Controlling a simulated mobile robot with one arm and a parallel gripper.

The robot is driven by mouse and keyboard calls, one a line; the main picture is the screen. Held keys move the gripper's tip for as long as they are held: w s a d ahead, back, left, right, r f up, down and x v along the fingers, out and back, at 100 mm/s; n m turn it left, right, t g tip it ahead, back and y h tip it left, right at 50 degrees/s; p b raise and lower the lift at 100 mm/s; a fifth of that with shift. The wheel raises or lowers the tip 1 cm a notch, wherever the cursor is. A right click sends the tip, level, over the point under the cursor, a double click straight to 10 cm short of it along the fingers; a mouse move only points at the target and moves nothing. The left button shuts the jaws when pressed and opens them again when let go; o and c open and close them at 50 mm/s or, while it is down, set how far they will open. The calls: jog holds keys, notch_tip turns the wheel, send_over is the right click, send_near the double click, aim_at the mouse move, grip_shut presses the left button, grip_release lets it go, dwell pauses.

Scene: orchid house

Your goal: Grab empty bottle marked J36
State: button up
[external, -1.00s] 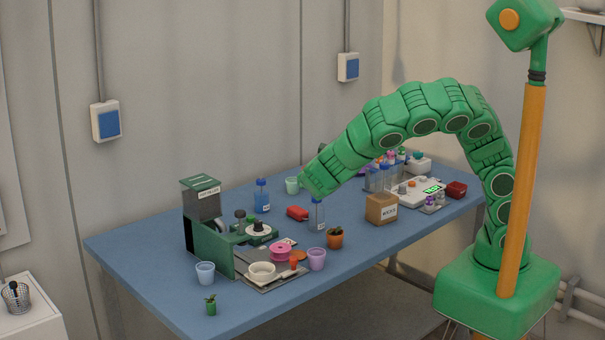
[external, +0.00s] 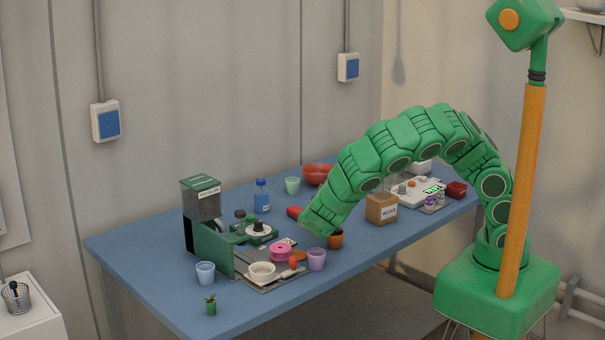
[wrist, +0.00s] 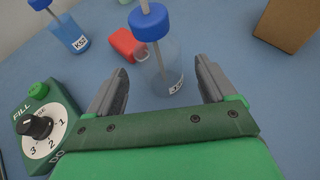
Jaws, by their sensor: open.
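A clear, empty-looking bottle (wrist: 165,75) with a blue cap and a white label stands in the wrist view. Its label is too small and tilted to read surely. My gripper (wrist: 161,68) is open, with one finger on each side of the bottle's lower part and visible gaps to it. In the external view my gripper (external: 318,228) is low over the table and hides this bottle. A second blue-capped bottle (external: 262,197) holds blue liquid; it also shows at the upper left of the wrist view (wrist: 70,35).
A red object (wrist: 126,45) lies close behind the clear bottle. A green dial box (wrist: 45,125) is to the left and a brown box (external: 381,208) to the right. A plant pot (external: 336,240) stands beside my gripper.

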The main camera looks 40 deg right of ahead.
jog(key=shift+w+d+f, duration=0.2)
jog(key=shift+w+d, duration=0.9)
jog(key=shift+d, duration=0.1)
jog(key=shift+x, duration=1)
jog(key=shift+c, duration=0.3)
jog(key=c, duration=1)
